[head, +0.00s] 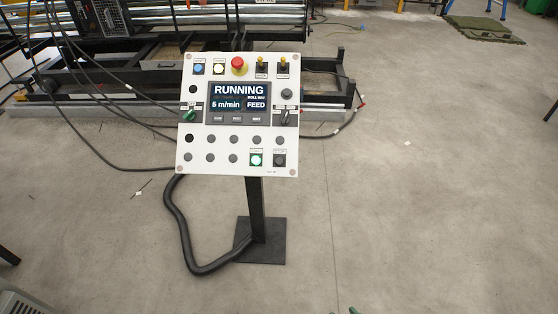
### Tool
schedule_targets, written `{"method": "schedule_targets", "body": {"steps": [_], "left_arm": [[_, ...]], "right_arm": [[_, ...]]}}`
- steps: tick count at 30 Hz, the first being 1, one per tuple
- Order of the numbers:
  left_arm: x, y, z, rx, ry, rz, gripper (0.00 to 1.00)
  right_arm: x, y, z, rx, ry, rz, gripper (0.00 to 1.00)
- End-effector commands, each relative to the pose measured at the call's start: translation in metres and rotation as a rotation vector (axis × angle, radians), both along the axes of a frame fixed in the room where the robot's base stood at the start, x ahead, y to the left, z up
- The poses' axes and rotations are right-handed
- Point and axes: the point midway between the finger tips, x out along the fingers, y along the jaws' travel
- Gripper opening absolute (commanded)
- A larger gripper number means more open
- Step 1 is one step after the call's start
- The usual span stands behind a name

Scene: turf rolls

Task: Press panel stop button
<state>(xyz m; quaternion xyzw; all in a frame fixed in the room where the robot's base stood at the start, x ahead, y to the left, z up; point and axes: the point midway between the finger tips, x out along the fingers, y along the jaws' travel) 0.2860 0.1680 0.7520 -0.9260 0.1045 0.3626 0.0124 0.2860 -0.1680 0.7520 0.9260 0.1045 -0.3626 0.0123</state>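A white control panel (208,138) stands on a black post, left of centre in the head view. Its screen (239,98) reads RUNNING, 5 m/min and FEED. In the bottom row, a lit green-white button (256,160) sits beside a dark button (279,160) at the right end; their labels are too small to read for certain. A red mushroom button (238,65) on a yellow ring is at the top middle. Neither of my grippers is in view, and nothing covers the panel's face.
A dark machine frame with metal rollers (200,18) stands behind the panel. A thick black hose (181,235) loops down to the post's base plate (260,241). Cables (92,152) run at the left. The concrete floor (430,200) to the right is mostly clear.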

Motion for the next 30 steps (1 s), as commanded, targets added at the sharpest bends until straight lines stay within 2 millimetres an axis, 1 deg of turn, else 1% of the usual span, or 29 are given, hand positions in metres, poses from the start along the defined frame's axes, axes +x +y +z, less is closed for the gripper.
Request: {"method": "schedule_targets", "body": {"steps": [4,17,30], "left_arm": [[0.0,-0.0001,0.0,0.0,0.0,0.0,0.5],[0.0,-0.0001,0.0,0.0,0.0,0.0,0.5],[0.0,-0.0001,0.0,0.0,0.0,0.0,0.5]], "right_arm": [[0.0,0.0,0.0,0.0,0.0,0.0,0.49],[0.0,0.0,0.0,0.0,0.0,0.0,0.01],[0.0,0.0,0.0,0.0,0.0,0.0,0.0]]}}
